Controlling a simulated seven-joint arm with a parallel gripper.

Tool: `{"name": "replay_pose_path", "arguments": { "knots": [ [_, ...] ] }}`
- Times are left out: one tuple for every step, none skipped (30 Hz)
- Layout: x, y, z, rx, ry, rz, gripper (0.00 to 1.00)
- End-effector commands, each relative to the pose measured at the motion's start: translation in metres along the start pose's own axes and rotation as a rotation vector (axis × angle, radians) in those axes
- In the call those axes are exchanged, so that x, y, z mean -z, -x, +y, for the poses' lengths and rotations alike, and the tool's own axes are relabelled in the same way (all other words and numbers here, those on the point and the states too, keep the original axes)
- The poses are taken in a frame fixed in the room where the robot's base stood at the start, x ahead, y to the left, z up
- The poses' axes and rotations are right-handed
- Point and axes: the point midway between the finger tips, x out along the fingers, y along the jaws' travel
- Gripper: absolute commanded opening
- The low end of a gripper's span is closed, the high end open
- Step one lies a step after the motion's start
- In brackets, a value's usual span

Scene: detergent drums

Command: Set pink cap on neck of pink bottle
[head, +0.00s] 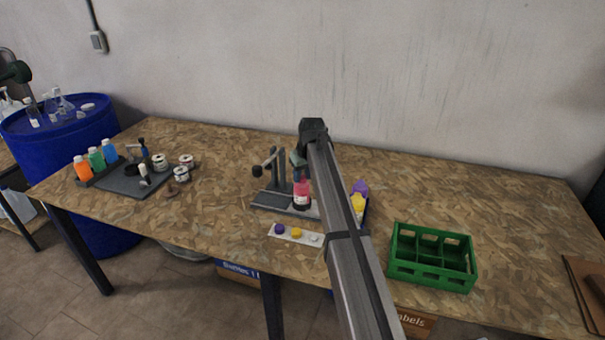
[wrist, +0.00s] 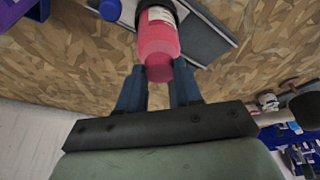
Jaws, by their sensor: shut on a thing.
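The pink bottle (head: 302,196) stands upright on the grey base of a dark fixture in the middle of the table. It also shows in the wrist view (wrist: 158,30), with a white label. My gripper (head: 299,172) is right above the bottle, pointing down. In the wrist view its two fingers (wrist: 158,76) are shut on the pink cap (wrist: 158,74), a darker pink piece at the bottle's top end. The cap lines up with the bottle there. I cannot tell whether it touches the neck or sits on it. In the head view the cap cannot be made out clearly.
Purple and yellow bottles (head: 358,203) stand right of my arm. An empty green crate (head: 432,257) is further right. Orange, green and blue bottles (head: 96,159) stand at left.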

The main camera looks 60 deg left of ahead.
Motion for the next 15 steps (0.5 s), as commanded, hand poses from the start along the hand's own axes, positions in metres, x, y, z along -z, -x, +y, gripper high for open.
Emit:
{"name": "replay_pose_path", "arguments": {
  "knots": [
    [-0.0001,-0.0004,0.0,0.0,0.0,0.0,0.07],
    [-0.0001,-0.0005,0.0,0.0,0.0,0.0,0.07],
    [-0.0001,-0.0004,0.0,0.0,0.0,0.0,0.07],
    [-0.0001,-0.0004,0.0,0.0,0.0,0.0,0.07],
    [-0.0001,-0.0004,0.0,0.0,0.0,0.0,0.07],
    [-0.0001,-0.0004,0.0,0.0,0.0,0.0,0.07],
    [-0.0001,-0.0004,0.0,0.0,0.0,0.0,0.07],
    [-0.0001,-0.0004,-0.0001,0.0,0.0,0.0,0.07],
    [-0.0001,-0.0003,-0.0001,0.0,0.0,0.0,0.07],
    [-0.0001,-0.0003,0.0,0.0,0.0,0.0,0.07],
    [-0.0002,-0.0003,0.0,0.0,0.0,0.0,0.07],
    [-0.0001,-0.0003,0.0,0.0,0.0,0.0,0.36],
    [-0.0001,-0.0003,0.0,0.0,0.0,0.0,0.39],
    [-0.0001,-0.0003,0.0,0.0,0.0,0.0,0.42],
    [-0.0001,-0.0003,0.0,0.0,0.0,0.0,0.46]
  ]
}}
